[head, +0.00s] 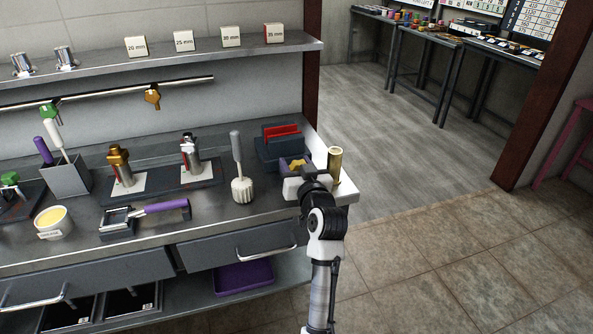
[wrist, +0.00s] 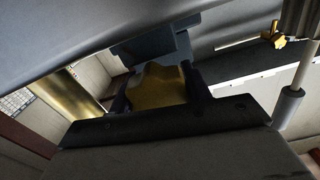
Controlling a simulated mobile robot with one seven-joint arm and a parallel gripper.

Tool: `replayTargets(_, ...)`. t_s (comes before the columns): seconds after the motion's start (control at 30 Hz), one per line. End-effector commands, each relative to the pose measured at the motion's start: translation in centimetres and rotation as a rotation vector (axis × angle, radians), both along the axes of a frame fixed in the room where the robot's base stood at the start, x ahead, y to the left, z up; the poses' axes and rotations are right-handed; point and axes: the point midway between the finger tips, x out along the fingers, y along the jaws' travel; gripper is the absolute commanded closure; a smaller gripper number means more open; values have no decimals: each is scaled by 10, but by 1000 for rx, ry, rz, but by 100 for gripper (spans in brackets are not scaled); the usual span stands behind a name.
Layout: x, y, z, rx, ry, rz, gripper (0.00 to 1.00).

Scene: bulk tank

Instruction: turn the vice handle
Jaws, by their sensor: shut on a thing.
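At the right end of the steel bench sits a small pale block with a yellow, knob-like piece (head: 297,165) on top, which I take to be the vice handle. My gripper (head: 306,175) reaches over it from the front right and covers part of it. In the wrist view the yellow handle (wrist: 158,88) stands between the dark fingers of my gripper (wrist: 160,75), which are shut on it. The vice body is mostly hidden, and I cannot tell how far the handle is turned.
A brass cylinder (head: 335,165) stands close to the right of my gripper. A dark blue holder with red plates (head: 281,146) is behind. A drawer handle (head: 267,254) juts out below; the floor at right is clear.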

Motion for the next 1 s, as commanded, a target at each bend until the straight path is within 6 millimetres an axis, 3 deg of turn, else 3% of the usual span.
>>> replayTargets(0.6,-1,1,-4,-474,-156,-1,75)
replayTargets(1.0,-1,2,-2,-616,-199,0,75)
